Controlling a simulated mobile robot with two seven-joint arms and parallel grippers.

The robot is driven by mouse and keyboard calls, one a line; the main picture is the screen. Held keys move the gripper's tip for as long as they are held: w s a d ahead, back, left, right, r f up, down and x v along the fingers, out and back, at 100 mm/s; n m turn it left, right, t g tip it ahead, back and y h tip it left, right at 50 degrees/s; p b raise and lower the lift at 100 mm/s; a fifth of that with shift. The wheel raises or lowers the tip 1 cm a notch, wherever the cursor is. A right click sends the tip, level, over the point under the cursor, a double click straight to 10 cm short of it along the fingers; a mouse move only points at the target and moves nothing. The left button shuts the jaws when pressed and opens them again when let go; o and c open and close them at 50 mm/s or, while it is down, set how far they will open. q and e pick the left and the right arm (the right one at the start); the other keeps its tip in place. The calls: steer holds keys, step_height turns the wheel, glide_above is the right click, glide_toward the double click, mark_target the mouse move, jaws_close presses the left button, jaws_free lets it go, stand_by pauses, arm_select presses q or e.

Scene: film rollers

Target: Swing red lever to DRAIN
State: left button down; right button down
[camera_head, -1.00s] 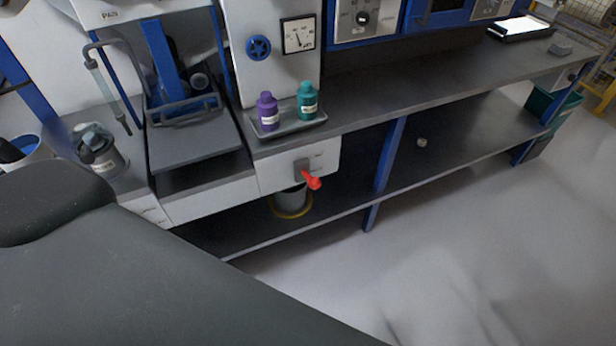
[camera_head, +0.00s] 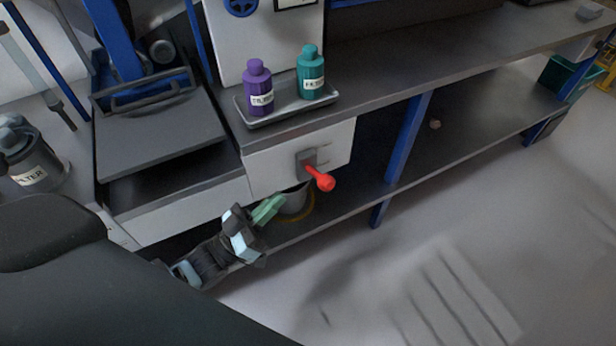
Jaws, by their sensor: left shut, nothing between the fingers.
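The red lever (camera_head: 321,179) sticks out from a dark mount (camera_head: 307,158) on the white front panel (camera_head: 270,170) under the bench top. It points down and to the right, toward me. Small marks on the panel beside the mount are too small to read. My left gripper (camera_head: 268,209) is below and to the left of the lever, apart from it. Its pale green fingers are together and hold nothing. My right gripper is not in view.
A grey bucket (camera_head: 295,203) with a yellow ring around its base stands on the lower shelf below the lever, partly behind my left gripper. A tray (camera_head: 284,116) on the bench holds a purple bottle (camera_head: 258,88) and a teal bottle (camera_head: 310,73). A blue post (camera_head: 409,138) stands to the right.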

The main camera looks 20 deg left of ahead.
mark_target(320, 177)
arm_select(q)
steer(key=shift+w+a+r+h, duration=0.1)
steer(key=shift+w+r+h, duration=0.05)
steer(key=shift+r+h, duration=0.15)
steer(key=shift+w, duration=0.1)
steer(key=p+x, duration=0.2)
steer(key=x, duration=0.7)
steer(key=f, duration=0.1)
steer(key=d+f, duration=0.1)
steer(key=f+b, duration=0.1)
steer(key=shift+w+d+f, duration=0.25)
steer(key=shift+w, duration=0.15)
